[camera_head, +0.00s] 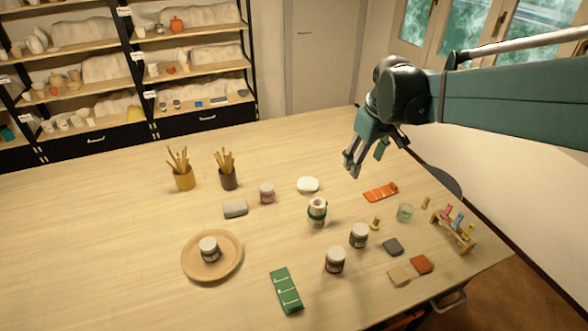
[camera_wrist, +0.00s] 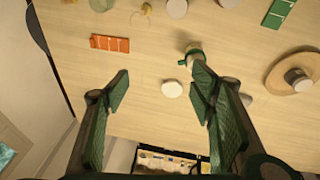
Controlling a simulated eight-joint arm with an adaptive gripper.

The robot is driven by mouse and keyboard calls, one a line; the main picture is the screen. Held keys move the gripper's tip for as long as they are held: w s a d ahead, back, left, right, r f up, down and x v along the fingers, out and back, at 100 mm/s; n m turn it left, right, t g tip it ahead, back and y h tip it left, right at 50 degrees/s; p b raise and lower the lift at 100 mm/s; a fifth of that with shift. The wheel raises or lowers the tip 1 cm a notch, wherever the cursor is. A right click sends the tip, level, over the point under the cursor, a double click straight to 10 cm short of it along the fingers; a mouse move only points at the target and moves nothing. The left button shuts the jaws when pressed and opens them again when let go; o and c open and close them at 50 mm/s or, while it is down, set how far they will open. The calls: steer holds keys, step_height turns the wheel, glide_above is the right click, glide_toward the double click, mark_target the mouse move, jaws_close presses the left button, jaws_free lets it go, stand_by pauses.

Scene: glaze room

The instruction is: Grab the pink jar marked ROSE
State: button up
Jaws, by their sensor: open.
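A small jar with a pinkish label and a pale lid, the pink jar (camera_head: 267,193), stands upright on the table left of the white round dish (camera_head: 308,185). Its lettering is too small to read. My gripper (camera_head: 366,162) is open and empty, above the table's far right part, to the right of the jar and apart from it. In the wrist view the spread fingers of my gripper (camera_wrist: 160,72) show the white dish (camera_wrist: 172,88) between them. I cannot make out the pink jar there; the right finger may hide it.
A wooden plate (camera_head: 188,262) carries another jar (camera_head: 209,249).

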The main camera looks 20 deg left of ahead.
steer(key=w+a+f+n, duration=0.1)
steer(key=a+f, duration=0.2)
steer(key=a, duration=0.3)
steer(key=w+a+f+n+g, duration=0.1)
steer(key=w+a+f+n, duration=0.15)
steer(key=a, duration=0.35)
steer(key=w+a+f+n, duration=0.1)
steer(key=a+f, duration=0.2)
steer(key=a, duration=0.3)
steer(key=n+g+h+p, duration=0.1)
steer(key=n+g, duration=0.1)
steer(key=n, duration=0.1)
glide_above(267, 187)
steer(key=f, duration=1.3)
steer(key=shift+w+d, duration=0.15)
steer(key=shift+d, duration=0.2)
steer(key=shift+a+f+n, duration=0.25)
steer(key=shift+a+f, duration=0.1)
steer(key=shift+f, duration=0.05)
steer(key=shift+f, duration=0.15)
steer(key=shift+f, duration=1.15)
steer(key=shift+f+p, duration=0.15)
steer(key=shift+p, duration=0.15)
steer(key=shift+d+f+p, duration=0.1)
steer(key=shift+f+p, duration=0.2)
steer(key=shift+f, duration=2.15)
